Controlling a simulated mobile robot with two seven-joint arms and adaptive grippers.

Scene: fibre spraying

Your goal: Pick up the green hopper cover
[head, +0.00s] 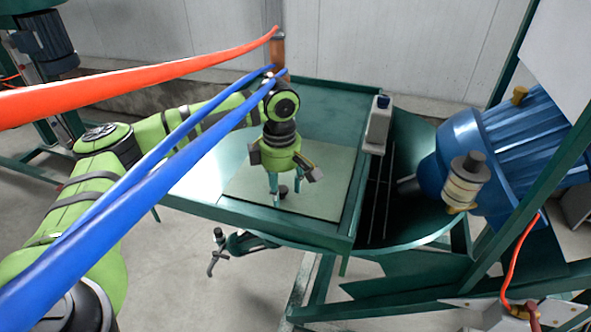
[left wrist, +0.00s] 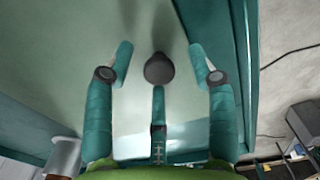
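The hopper cover (head: 325,190) is a pale green, flat panel set in the dark green hopper top, with a dark round knob (head: 283,191) on it. My left gripper (head: 285,184) points down over the panel, close to the knob. In the left wrist view, the open fingers of the left gripper (left wrist: 160,62) stand on either side of the knob (left wrist: 159,68), with a third finger below it in the picture. Gaps show between the fingers and the knob. The cover (left wrist: 150,25) fills the background there. My right gripper is in neither view.
The dark green hopper frame (head: 340,92) surrounds the panel. A grey box-like part (head: 378,127) stands at its right rim, beside an open trough (head: 405,170). A large blue motor (head: 515,145) is farther right. Red and blue hoses or bars cross the left foreground.

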